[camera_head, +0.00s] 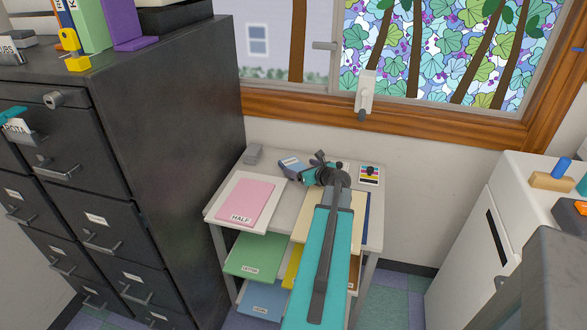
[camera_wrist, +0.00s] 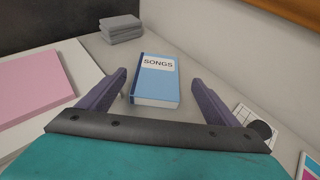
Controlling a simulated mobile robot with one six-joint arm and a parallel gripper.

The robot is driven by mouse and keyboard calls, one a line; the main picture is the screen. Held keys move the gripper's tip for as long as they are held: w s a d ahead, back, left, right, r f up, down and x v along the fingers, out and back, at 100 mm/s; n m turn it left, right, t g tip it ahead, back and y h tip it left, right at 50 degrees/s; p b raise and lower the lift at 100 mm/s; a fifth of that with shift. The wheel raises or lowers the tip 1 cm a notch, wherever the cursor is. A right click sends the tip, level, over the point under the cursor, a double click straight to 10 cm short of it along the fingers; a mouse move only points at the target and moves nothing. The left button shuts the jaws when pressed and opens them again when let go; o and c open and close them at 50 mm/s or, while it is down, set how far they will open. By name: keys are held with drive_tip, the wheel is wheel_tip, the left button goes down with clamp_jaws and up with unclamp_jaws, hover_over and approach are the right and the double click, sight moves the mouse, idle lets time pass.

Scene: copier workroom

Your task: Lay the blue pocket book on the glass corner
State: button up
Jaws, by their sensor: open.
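The blue pocket book (camera_wrist: 155,88), with a white label reading SONGS, lies flat on the grey top of a small shelf table (camera_head: 262,165). In the wrist view it lies between the two purple fingers of my open gripper (camera_wrist: 158,84), with a gap on both sides. In the head view the book (camera_head: 291,165) shows just left of my gripper (camera_head: 312,166), partly covered by it. I cannot make out the glass corner in either view.
A pink paper stack (camera_head: 243,200) marked HALF lies left of the book. A small grey stack (camera_wrist: 120,28) stands behind it, near the wall. A colour-patterned card (camera_head: 370,174) lies to the right. A dark filing cabinet (camera_head: 185,120) stands left and a white cabinet (camera_head: 475,250) right.

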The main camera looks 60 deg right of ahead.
sight(292, 164)
drive_tip(key=x, duration=0.3)
drive_tip(key=shift+a+r+p, duration=0.1)
drive_tip(key=shift+a+p, duration=0.1)
drive_tip(key=shift+p, duration=0.2)
drive_tip(key=shift+x, duration=1)
drive_tip(key=c, duration=1.3)
